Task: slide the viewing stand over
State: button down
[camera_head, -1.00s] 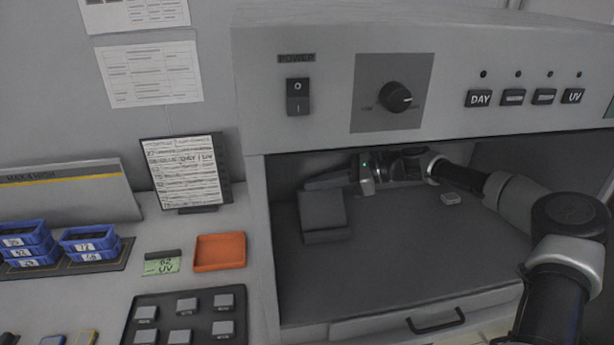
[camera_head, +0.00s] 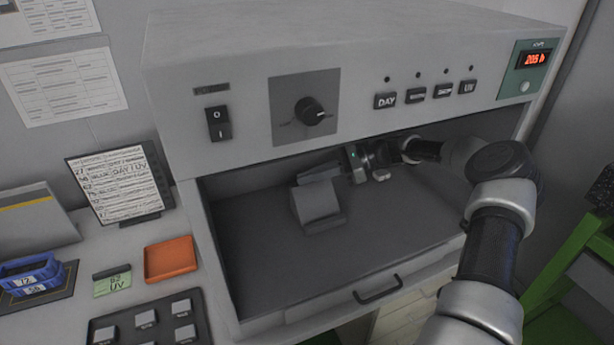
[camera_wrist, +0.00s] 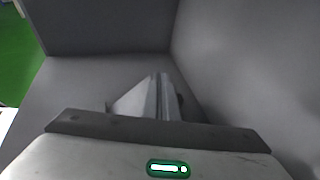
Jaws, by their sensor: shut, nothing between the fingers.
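The viewing stand (camera_head: 316,203), a dark grey wedge with a sloped face and a front lip, stands on the booth floor (camera_head: 262,238), near the middle and slightly turned. My gripper (camera_head: 312,174) is shut and empty. It reaches in from the right and lies low behind the stand's top edge. Whether it touches the stand cannot be told.
The booth's upper panel (camera_head: 350,95) overhangs my arm. A drawer handle (camera_head: 378,289) is at the front. The booth floor in front of the stand is clear.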

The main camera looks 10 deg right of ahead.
jog(key=shift+d+r+p, duration=0.25)
jog(key=shift+d+p, duration=0.05)
jog(key=shift+p, duration=0.25)
jog(key=shift+a+r+p, duration=0.2)
jog(key=shift+r+p, duration=0.05)
jog(key=shift+p, duration=0.2)
jog(key=s+d, duration=0.1)
jog(key=d, duration=1.1)
jog(key=shift+s+b, duration=0.35)
